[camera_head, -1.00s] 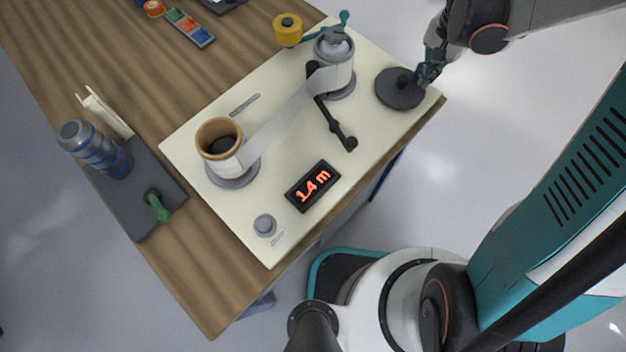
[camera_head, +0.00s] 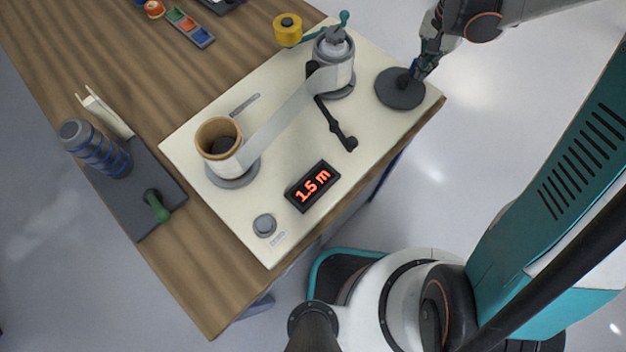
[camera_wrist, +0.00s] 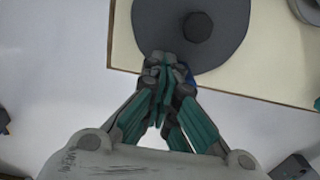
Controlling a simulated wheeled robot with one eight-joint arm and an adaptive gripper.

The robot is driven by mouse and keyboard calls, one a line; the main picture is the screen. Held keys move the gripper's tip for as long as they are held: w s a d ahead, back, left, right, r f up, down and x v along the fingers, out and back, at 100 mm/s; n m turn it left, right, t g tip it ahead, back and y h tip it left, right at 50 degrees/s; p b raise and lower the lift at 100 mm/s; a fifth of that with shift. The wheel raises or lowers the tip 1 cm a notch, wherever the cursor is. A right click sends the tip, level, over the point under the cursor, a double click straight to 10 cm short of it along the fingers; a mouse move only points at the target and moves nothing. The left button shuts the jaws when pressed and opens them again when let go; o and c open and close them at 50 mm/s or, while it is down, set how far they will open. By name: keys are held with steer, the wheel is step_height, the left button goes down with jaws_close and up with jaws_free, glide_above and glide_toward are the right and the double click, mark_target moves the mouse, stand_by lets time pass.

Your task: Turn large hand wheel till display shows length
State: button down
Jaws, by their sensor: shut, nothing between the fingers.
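The large hand wheel (camera_head: 397,92) is a dark grey disc with a central hub, at the right corner of the cream board; it also shows in the wrist view (camera_wrist: 225,42). My gripper (camera_head: 417,72) is at the wheel's upper right edge. In the wrist view my gripper (camera_wrist: 165,75) has its fingers together over the wheel's rim, with a small blue part (camera_wrist: 190,76) beside the fingertips, mostly hidden. I cannot tell whether the fingers touch the wheel. The display (camera_head: 313,187) reads "1.5 m" in red.
A film strip (camera_head: 280,122) runs between a brown-topped roller (camera_head: 219,140) and a grey roller (camera_head: 334,65). A black crank lever (camera_head: 335,122) lies between wheel and display. A grey knob (camera_head: 264,225) sits at the front.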

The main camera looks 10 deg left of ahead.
steer(key=shift+w+a, duration=0.3)
steer(key=shift+w, duration=0.2)
steer(key=shift+s+d, duration=0.3)
steer(key=shift+d, duration=0.5)
step_height(320, 180, up, 7)
steer(key=p, duration=0.4)
steer(key=shift+p, duration=0.3)
steer(key=s+r+n+t, duration=0.3)
steer(key=s+r, duration=0.5)
steer(key=r, duration=0.3)
steer(key=s+r+n+t, duration=0.4)
steer(key=s, duration=0.8)
steer(key=shift+s+d, duration=0.15)
steer(key=shift+s, duration=0.1)
